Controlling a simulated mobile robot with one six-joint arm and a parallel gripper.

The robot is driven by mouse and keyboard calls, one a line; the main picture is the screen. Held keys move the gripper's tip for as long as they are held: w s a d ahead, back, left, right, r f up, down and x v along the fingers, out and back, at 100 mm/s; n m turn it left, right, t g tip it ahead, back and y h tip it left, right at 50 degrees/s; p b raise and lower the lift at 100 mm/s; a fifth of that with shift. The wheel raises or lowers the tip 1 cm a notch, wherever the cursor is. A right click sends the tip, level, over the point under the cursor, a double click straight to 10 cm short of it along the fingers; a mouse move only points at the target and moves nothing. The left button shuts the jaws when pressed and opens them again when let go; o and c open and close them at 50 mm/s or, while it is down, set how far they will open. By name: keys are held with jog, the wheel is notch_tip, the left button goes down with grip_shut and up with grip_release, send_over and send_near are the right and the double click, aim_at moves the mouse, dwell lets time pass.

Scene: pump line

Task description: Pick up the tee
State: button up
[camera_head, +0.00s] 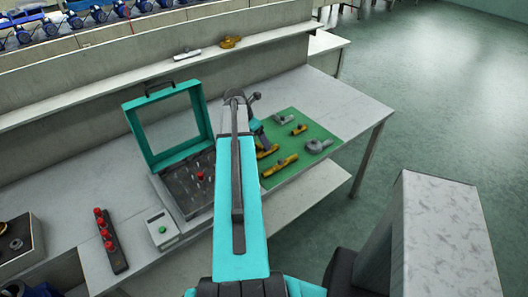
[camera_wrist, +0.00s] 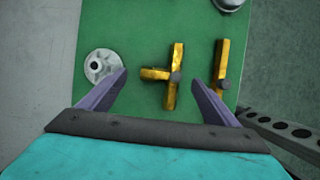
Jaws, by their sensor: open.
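The tee is a yellow, brass-looking T-shaped fitting (camera_wrist: 172,85) lying on the green mat, with its branch pointing left in the wrist view. In the head view a yellow piece that looks like the tee (camera_head: 266,152) shows beside my arm, partly hidden by it. My gripper (camera_wrist: 160,77) is open and empty, its two purple fingers spread to the left and right of the tee in the wrist view. The fingers look apart from the tee; how high they are above it I cannot tell.
On the green mat (camera_head: 290,146) a longer yellow fitting (camera_wrist: 220,67) lies right of the tee, and a grey flange (camera_wrist: 98,68) left of it. Another grey ring-shaped part (camera_head: 318,145) and a small yellow fitting (camera_head: 299,129) lie farther right. An open teal-lidded case (camera_head: 150,160) stands left.

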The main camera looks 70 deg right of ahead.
aim_at(262, 147)
jog(key=shift+f, duration=0.15)
jog(key=shift+p+x, duration=1.25)
jog(key=shift+x, duration=1.25)
jog(key=c, duration=1.3)
